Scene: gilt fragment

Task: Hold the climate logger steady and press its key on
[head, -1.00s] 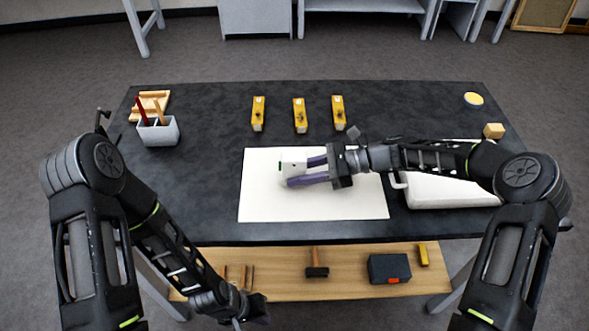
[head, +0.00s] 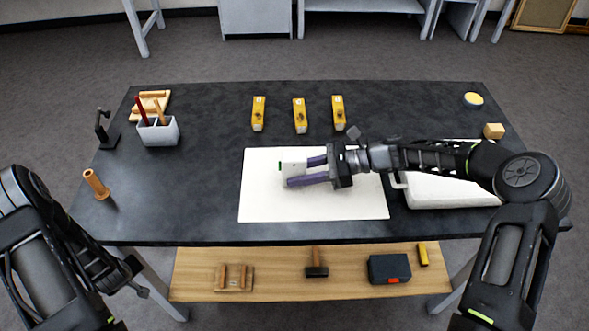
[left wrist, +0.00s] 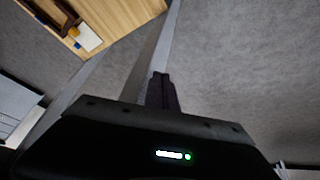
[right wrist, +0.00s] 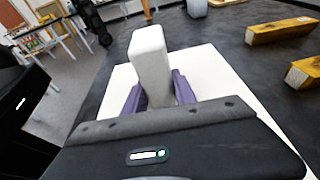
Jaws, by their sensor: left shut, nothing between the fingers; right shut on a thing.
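The climate logger (head: 293,169) is a small white box with a green mark on its left side. It stands on the white sheet (head: 340,205) in the middle of the table. My right gripper (head: 308,171) is shut on it from the right, with purple fingers on both sides. In the right wrist view the logger (right wrist: 150,60) rises between the fingers. I cannot make out its key.
Several yellow blocks (head: 299,115) stand behind the sheet. A grey pen cup (head: 158,132) and a wooden cylinder (head: 96,184) are on the left. A white case (head: 450,188) lies at right. A lower wooden shelf (head: 340,284) holds tools.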

